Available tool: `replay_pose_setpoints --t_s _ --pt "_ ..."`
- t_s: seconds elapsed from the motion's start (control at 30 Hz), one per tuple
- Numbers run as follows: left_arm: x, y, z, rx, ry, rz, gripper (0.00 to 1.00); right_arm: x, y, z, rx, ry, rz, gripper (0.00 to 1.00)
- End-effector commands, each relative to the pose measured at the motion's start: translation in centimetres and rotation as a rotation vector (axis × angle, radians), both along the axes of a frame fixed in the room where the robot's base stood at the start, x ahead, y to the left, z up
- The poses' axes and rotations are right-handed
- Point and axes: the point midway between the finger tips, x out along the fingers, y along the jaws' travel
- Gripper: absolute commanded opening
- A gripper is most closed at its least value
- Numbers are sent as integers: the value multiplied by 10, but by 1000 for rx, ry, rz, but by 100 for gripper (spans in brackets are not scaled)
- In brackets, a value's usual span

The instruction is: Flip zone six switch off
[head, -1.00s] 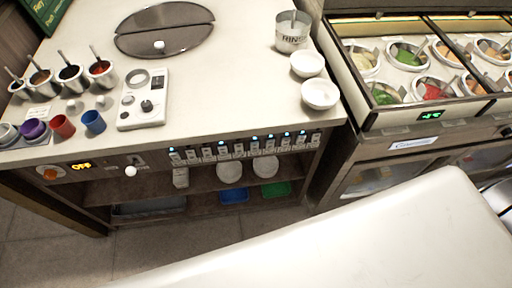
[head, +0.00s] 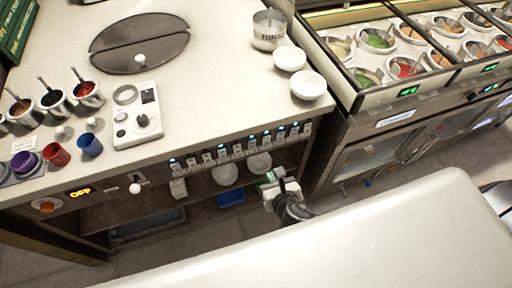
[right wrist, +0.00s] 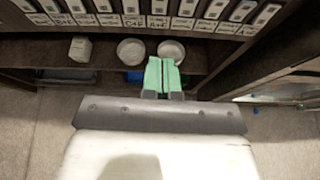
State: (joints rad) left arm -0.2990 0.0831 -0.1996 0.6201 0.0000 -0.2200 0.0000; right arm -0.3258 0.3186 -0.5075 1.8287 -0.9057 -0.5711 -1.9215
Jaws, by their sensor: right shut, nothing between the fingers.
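A row of several small white switches (head: 237,151) runs along the counter's front edge, some with lit cyan lights. The labels are too small to read in the head view, so I cannot tell which is zone six. The row also shows along the top of the right wrist view (right wrist: 157,14), with its labels blurred. My right gripper (head: 268,178) is below the right part of the row, apart from it. Its green fingertips (right wrist: 161,75) are together, with nothing between them. My left gripper is not in view.
Below the switches is an open shelf with white bowls (head: 225,174) and a blue tray (head: 231,197). A control panel (head: 137,116), cups and white bowls (head: 308,85) stand on the counter (head: 210,90). A refrigerated food counter (head: 400,105) stands at right.

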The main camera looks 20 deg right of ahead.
Motion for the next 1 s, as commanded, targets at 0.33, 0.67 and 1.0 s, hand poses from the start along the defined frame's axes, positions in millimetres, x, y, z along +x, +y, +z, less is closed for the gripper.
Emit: replay_pose_setpoints --t_s 0.33,0.67,1.0 --pt "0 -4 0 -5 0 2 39 1 2 8 -37 -21 21 0" --pt "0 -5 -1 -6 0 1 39 28 3 -3 -33 -22 18 0" --pt "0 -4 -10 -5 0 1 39 93 6 -35 -33 -21 19 0"
